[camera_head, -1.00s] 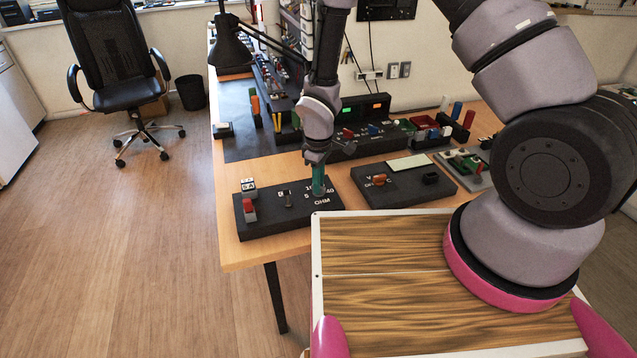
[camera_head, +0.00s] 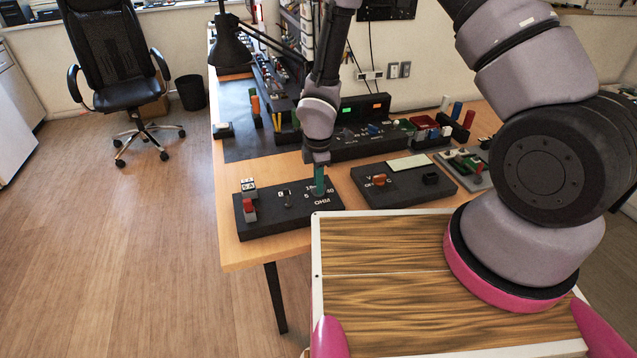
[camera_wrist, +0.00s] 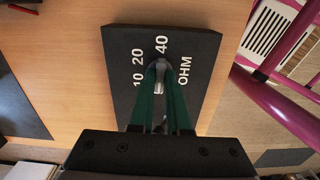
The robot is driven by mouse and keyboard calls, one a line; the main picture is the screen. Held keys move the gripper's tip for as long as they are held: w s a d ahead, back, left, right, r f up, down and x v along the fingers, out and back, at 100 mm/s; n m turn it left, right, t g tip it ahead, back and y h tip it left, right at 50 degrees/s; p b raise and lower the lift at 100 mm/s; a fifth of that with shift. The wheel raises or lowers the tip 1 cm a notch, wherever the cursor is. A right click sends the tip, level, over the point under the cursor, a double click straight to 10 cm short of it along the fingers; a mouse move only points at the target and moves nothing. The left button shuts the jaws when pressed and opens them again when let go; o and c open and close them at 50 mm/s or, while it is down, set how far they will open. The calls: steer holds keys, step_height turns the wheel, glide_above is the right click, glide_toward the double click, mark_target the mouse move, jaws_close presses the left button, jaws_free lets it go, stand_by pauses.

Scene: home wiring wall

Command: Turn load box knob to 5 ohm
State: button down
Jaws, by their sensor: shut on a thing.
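The load box (camera_head: 268,217) is a dark block on the wooden table, with white numbers and the word OHM. My gripper (camera_head: 319,190) points down at the box's right part. Its green fingers are shut on the load box knob (camera_wrist: 160,78), a small grey piece between the fingertips. The knob is mostly hidden by the fingers, so its exact pointing direction is hard to tell.
A red switch (camera_head: 249,208) and a small metal toggle (camera_head: 288,200) stand on the same box. A second dark box (camera_head: 405,190) with an orange knob (camera_head: 379,180) lies to the right. A black lamp (camera_head: 230,48) and a longer panel (camera_head: 360,140) stand behind.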

stand_by(0.3)
steer(key=c, duration=0.9)
jaws_free()
steer(key=shift+r, duration=0.1)
step_height(320, 180, up, 11)
steer(key=shift+f, duration=0.15)
